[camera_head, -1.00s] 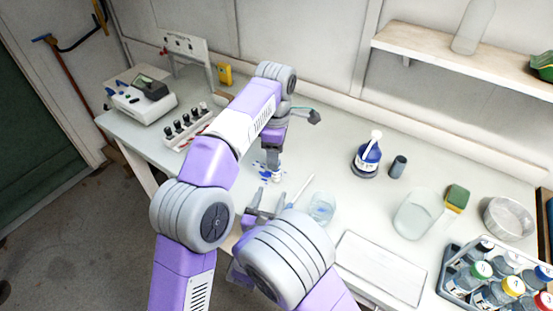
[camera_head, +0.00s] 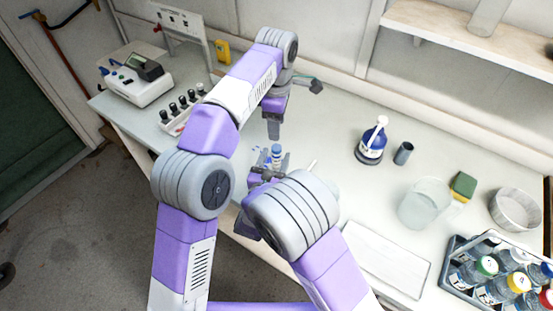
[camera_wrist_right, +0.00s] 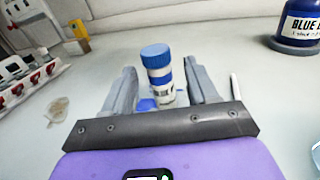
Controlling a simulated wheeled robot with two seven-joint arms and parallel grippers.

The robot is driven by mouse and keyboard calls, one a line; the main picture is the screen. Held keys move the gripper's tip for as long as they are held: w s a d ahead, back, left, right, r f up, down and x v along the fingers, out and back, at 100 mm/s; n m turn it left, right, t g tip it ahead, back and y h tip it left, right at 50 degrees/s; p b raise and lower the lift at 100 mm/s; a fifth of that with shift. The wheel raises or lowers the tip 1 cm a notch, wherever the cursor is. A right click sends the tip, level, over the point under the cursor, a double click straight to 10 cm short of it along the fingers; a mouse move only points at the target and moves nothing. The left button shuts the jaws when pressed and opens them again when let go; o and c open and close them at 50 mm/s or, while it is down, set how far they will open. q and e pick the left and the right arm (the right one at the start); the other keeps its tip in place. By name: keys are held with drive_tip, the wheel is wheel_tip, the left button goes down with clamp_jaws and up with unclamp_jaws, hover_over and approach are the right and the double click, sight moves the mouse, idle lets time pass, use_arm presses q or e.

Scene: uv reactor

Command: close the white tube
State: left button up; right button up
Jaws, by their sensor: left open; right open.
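The white tube (camera_head: 277,151) has a blue cap and blue banding and stands upright on the bench; it also shows in the right wrist view (camera_wrist_right: 158,72). My right gripper (camera_head: 269,168) is open, with its fingers on either side of the tube; in the right wrist view the fingers (camera_wrist_right: 162,88) show gaps to it. My left gripper (camera_head: 273,131) is open, points down just above the tube and appears apart from it. The tube's base is partly hidden by my right gripper. I cannot tell how firmly the cap sits.
Small blue items (camera_wrist_right: 147,104) lie around the tube's base. A blue bottle (camera_head: 371,146) and a dark cup (camera_head: 403,153) stand to the right. A glass beaker (camera_head: 424,203), a white tray (camera_head: 386,258) and a bottle rack (camera_head: 450,279) lie farther right. A vial rack (camera_head: 178,122) stands left.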

drive_tip(key=shift+x, duration=1.85)
clamp_jaws()
